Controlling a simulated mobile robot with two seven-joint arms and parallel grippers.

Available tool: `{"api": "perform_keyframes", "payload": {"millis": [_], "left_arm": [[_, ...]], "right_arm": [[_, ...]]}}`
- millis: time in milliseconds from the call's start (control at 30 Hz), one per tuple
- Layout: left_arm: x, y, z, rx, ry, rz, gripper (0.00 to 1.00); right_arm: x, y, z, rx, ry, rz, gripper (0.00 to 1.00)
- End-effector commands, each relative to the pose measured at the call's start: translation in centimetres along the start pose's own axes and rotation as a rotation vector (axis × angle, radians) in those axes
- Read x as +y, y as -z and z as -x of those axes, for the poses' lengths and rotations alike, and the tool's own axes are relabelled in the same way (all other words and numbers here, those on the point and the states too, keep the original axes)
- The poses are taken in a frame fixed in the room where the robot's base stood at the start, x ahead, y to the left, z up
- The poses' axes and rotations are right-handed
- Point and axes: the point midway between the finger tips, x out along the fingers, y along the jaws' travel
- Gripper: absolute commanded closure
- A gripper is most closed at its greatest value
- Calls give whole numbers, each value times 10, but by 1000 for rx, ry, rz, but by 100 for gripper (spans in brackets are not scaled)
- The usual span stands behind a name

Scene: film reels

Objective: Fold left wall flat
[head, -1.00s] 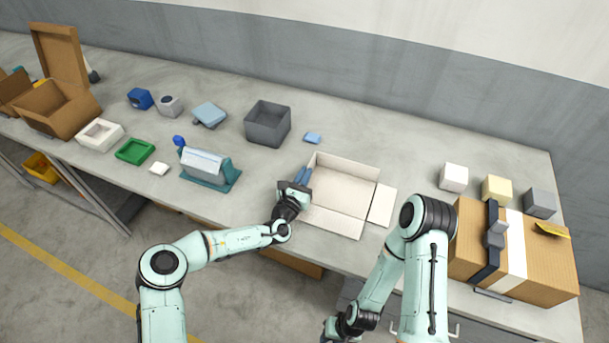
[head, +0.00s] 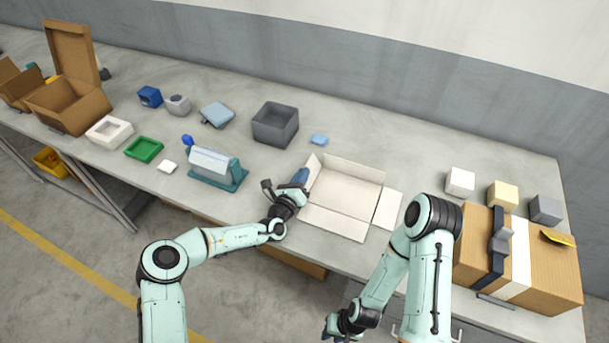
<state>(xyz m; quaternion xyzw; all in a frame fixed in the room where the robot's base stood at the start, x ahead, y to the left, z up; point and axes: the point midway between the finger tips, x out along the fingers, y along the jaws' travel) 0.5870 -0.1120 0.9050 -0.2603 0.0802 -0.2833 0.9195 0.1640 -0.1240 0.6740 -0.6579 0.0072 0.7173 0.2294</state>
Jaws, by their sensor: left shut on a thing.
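A shallow open cardboard box (head: 345,188) with a pale inside lies on the table in the middle. Its left wall (head: 313,172) shows as a narrow, pale strip leaning outward, partly hidden by my left gripper. Its right wall (head: 387,209) and front wall (head: 334,222) lie folded outward. The back wall (head: 354,167) stands up.
A teal holder (head: 216,169) sits to the left. A taped brown carton (head: 549,272) and several small cubes stand at the right.

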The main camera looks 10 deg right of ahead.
Motion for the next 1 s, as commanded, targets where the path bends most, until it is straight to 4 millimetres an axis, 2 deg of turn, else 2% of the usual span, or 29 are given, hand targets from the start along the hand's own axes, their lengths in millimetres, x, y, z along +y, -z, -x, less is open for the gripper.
{"api": "perform_keyframes", "payload": {"millis": [267, 667, 700, 733, 1000], "left_arm": [[4, 0, 0, -1, 0, 64, 100], [4, 0, 0, -1, 0, 69, 100], [4, 0, 0, -1, 0, 69, 79], [4, 0, 0, -1, 0, 69, 70], [4, 0, 0, 0, 0, 68, 70]], "right_arm": [[0, 0, 0, 0, 0, 0, 70], [0, 0, 0, 1, 0, 0, 70], [0, 0, 0, 1, 0, 0, 70], [0, 0, 0, 1, 0, 0, 70], [0, 0, 0, 0, 0, 0, 70]]}}
